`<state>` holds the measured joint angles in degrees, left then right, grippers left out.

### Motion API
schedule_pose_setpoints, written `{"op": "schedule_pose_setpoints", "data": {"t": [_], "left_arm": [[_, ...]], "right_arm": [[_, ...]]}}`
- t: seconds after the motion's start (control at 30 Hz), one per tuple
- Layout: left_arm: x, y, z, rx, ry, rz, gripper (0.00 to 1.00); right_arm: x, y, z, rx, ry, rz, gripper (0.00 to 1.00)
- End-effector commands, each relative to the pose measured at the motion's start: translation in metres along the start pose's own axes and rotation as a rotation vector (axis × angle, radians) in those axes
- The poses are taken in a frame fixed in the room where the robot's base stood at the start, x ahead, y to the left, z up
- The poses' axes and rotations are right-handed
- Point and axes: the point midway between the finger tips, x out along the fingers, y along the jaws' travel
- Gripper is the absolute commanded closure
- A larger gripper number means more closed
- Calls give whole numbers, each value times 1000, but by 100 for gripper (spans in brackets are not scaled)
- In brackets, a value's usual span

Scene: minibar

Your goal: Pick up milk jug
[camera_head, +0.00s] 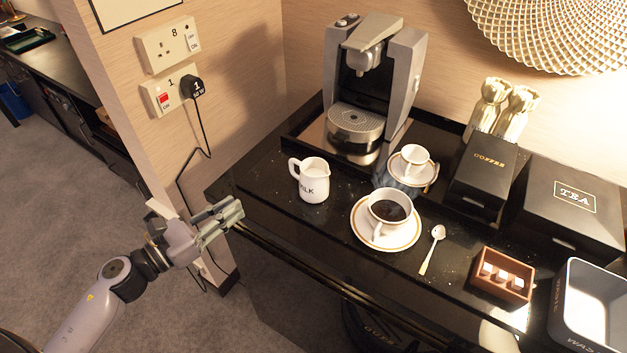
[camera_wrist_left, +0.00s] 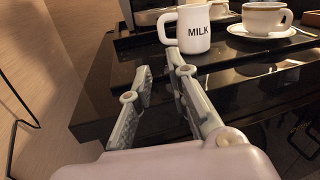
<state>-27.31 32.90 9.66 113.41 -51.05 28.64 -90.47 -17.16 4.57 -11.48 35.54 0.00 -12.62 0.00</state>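The white milk jug (camera_head: 314,182) stands upright on the black counter, with its handle to the left and "MILK" lettered on its side. It also shows in the left wrist view (camera_wrist_left: 194,30), ahead of my fingers. My left gripper (camera_head: 229,214) is to the left of the jug, at the counter's left front edge. In the left wrist view its two fingers (camera_wrist_left: 162,62) are apart with nothing between them, and the jug is beyond them, not touched. My right gripper is not in view.
A coffee cup on a saucer (camera_head: 410,233) stands right of the jug, with a spoon (camera_head: 432,250) beside it. The coffee machine (camera_head: 372,80) is behind.

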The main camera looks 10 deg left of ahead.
Motion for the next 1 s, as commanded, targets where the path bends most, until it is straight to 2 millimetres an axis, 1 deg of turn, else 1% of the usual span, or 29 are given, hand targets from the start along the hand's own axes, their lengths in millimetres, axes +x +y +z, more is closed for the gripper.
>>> {"op": "schedule_pose_setpoints", "data": {"t": [0.07,0.17,0.5,0.6,0.7,0.87,1.0], "left_arm": [[4,-2,1,33,6,-21,83],[18,-3,4,42,6,-26,83],[87,-4,4,35,5,-22,83],[104,-5,3,34,5,-23,83],[116,-5,0,34,7,-23,83],[124,-5,0,35,8,-22,83],[142,-4,2,32,6,-22,83]], "right_arm": [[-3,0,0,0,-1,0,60],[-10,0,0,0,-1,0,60],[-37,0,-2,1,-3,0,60],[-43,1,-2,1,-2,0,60],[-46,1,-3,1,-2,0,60],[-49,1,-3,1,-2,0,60],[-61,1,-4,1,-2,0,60]]}}
